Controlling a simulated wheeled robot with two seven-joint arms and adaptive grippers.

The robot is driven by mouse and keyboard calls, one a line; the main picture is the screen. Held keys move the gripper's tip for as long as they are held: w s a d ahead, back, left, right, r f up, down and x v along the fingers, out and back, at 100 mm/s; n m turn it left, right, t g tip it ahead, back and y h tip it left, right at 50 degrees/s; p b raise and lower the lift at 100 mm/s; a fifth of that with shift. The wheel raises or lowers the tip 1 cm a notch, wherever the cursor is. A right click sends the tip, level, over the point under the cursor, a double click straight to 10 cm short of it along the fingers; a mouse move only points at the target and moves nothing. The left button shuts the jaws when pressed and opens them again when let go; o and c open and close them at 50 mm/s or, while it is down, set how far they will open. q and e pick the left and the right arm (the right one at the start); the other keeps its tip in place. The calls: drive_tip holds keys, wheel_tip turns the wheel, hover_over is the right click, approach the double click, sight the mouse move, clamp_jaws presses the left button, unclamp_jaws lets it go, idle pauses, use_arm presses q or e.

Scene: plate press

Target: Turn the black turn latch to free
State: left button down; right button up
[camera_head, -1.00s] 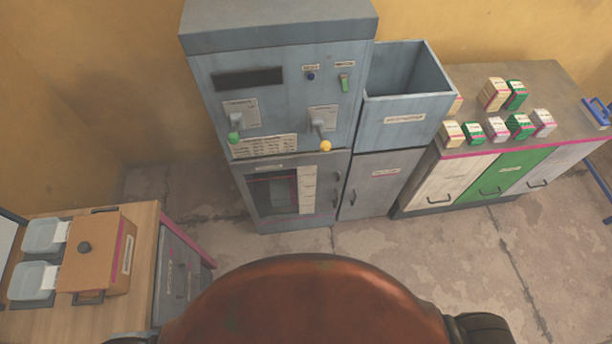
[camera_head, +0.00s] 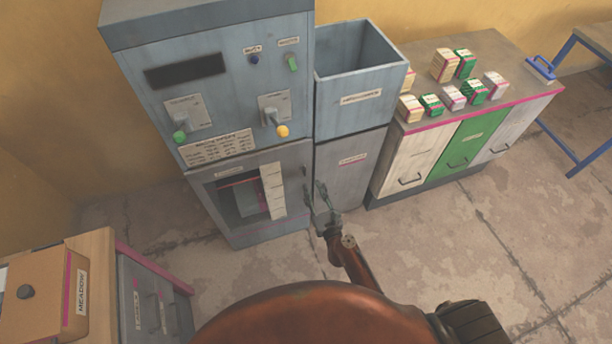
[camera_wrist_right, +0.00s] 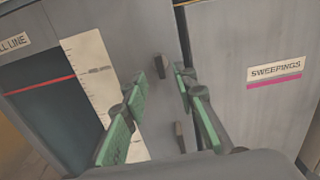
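The grey press cabinet (camera_head: 215,90) stands in front of me. Two small dark upright pieces show on its lower front, an upper one (camera_wrist_right: 161,66) and a lower one (camera_wrist_right: 180,137) in the right wrist view. I cannot tell for certain which is the black turn latch, or its setting. My right gripper (camera_head: 316,190) is in front of the cabinet's lower right edge. In the right wrist view its green-padded fingers (camera_wrist_right: 158,76) are spread, with the dark pieces seen between them and nothing held. My left gripper is out of view.
A grey sweepings bin (camera_head: 345,165) adjoins the cabinet on the right. Beyond it is a counter (camera_head: 500,60) with several small boxes. A brown box (camera_head: 45,295) with a black knob sits at lower left. The floor between is clear.

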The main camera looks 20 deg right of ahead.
sight(305, 171)
drive_tip(key=w, duration=0.8)
drive_tip(key=shift+a+r, duration=0.25)
drive_tip(key=shift+r, duration=0.05)
drive_tip(key=shift+c, duration=0.7)
clamp_jaws()
